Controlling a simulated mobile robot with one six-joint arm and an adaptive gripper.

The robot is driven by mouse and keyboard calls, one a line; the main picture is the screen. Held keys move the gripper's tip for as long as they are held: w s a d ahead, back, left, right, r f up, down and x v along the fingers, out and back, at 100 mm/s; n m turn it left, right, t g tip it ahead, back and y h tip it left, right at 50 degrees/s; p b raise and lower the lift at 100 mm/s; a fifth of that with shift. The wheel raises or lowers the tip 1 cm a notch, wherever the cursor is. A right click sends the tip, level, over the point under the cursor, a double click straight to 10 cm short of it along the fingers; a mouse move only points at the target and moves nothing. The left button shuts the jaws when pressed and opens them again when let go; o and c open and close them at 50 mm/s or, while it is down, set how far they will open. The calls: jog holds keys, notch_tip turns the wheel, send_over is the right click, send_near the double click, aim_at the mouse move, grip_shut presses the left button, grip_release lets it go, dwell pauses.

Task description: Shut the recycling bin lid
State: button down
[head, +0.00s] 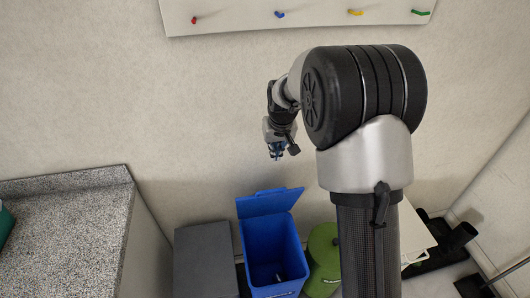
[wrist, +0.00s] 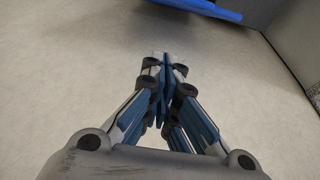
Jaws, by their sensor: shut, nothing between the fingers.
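The blue recycling bin (head: 273,252) stands on the floor against the wall in the head view. Its blue lid (head: 270,202) is raised and leans up at the back of the bin, so the inside shows, with a small item low in it. My gripper (head: 277,155) is above the lid and apart from it, its fingers pointing down. In the wrist view my gripper (wrist: 165,68) is shut and empty. A blue edge (wrist: 200,8) shows at the top of the wrist view; it looks like the lid.
A dark grey bin (head: 205,258) stands left of the blue bin and a green bin (head: 323,258) stands right of it, partly behind my arm. A speckled counter (head: 65,238) is at the left. A rack with coloured hooks (head: 300,14) hangs above.

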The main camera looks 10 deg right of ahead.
jog(key=f+b, duration=0.1)
jog(key=f, duration=0.2)
jog(key=f+b, duration=0.1)
jog(key=f, duration=0.3)
jog(key=s+f+b, duration=0.1)
jog(key=f, duration=0.3)
jog(key=shift+s+f, duration=0.1)
jog(key=shift+f, duration=0.05)
